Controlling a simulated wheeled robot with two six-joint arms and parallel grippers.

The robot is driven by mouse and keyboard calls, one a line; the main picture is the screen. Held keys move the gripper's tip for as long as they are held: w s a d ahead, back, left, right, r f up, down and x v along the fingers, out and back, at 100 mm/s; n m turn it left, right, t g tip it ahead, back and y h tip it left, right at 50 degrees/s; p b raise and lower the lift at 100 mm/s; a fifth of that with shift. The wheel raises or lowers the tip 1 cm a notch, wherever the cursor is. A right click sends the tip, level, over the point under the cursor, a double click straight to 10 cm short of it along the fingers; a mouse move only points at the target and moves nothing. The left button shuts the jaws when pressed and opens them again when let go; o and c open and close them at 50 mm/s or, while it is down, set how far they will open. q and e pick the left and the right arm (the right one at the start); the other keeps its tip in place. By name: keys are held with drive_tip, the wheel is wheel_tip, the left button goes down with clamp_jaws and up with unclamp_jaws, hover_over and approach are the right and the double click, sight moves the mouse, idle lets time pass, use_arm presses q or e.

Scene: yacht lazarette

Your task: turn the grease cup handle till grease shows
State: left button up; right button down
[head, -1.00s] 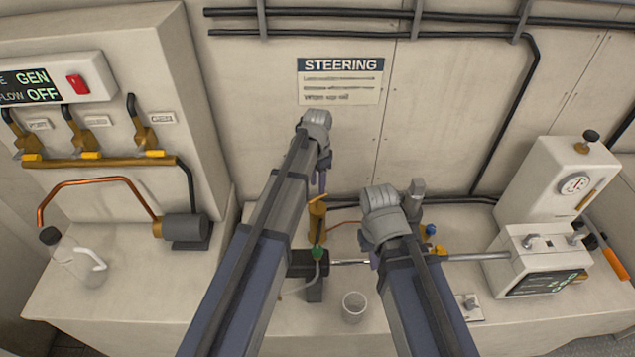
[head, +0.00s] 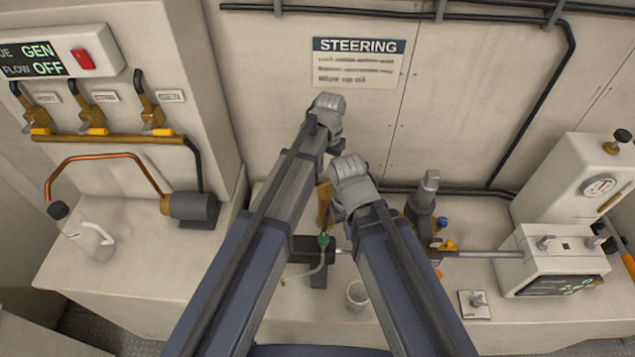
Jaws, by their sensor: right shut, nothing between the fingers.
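The brass body (head: 323,206), which looks like the grease cup, stands at the bench's middle behind my arms. Most of it is hidden, and I cannot make out its handle clearly. A green fitting (head: 323,240) with a pale hose sits on a dark block (head: 301,250) below it. My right gripper (head: 338,214) is shut and empty close beside the brass body; my wrist covers much of it, and I cannot tell whether it touches. My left gripper (head: 337,147) is higher, mostly hidden behind the wrists. No grease can be seen.
A small clear cup (head: 357,296) stands in front of the block. A steel rod (head: 484,254) runs right to a white box (head: 553,262). A grey cylinder (head: 421,207) stands right of my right wrist. A jug (head: 85,242) and a pump (head: 190,207) stand left.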

sight(327, 183)
use_arm(q)
drive_tip(key=shift+f, duration=0.2)
wheel_tip(327, 183, down, 8)
drive_tip(key=b, duration=0.7)
drive_tip(key=shift+r+b, duration=0.25)
drive_tip(key=shift+b, duration=0.15)
drive_tip(key=shift+r, duration=0.1)
drive_tip(key=shift+c, duration=0.4)
clamp_jaws()
